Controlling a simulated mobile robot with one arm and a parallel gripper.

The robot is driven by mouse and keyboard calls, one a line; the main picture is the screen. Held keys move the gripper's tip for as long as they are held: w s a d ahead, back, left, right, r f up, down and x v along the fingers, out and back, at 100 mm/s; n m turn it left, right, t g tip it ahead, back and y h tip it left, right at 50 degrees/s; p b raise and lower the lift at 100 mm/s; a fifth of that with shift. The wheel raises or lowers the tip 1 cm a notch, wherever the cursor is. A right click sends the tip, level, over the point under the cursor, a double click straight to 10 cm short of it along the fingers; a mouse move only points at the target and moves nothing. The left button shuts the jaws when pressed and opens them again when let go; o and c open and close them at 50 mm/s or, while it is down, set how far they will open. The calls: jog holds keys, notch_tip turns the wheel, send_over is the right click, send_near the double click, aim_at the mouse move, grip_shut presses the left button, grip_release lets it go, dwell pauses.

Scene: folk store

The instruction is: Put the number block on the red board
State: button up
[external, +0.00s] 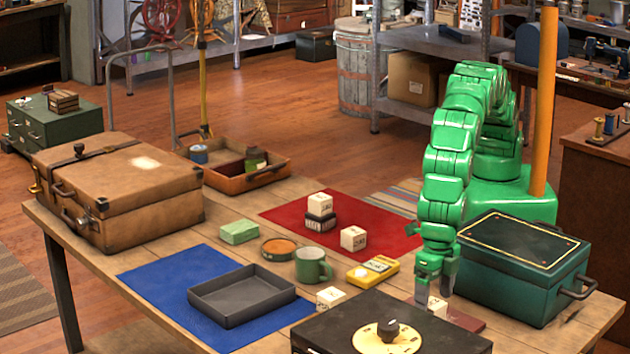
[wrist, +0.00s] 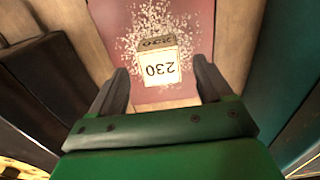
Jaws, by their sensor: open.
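A cream number block marked 230 (wrist: 160,68) lies on a reddish-brown mat with white specks (wrist: 190,20). In the external view this block (external: 437,309) is partly hidden by my gripper (external: 433,295). In the wrist view, my gripper (wrist: 160,78) is open, with one finger on each side of the block and gaps visible. The red board (external: 285,216) lies flat further back on the table. It carries a cream block (external: 353,238) and another cream block (external: 319,203) on top of a dark round item (external: 320,219).
Another cream block (external: 330,298) stands near a black box with a dial (external: 350,325). A yellow device (external: 372,272) and a green mug (external: 312,264) stand before the red board. A teal case (external: 520,265) is close right of my gripper. A grey tray (external: 240,296) lies on blue cloth.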

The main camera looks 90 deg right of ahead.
aim_at(433, 303)
notch_tip(433, 303, up, 9)
dwell(0.4)
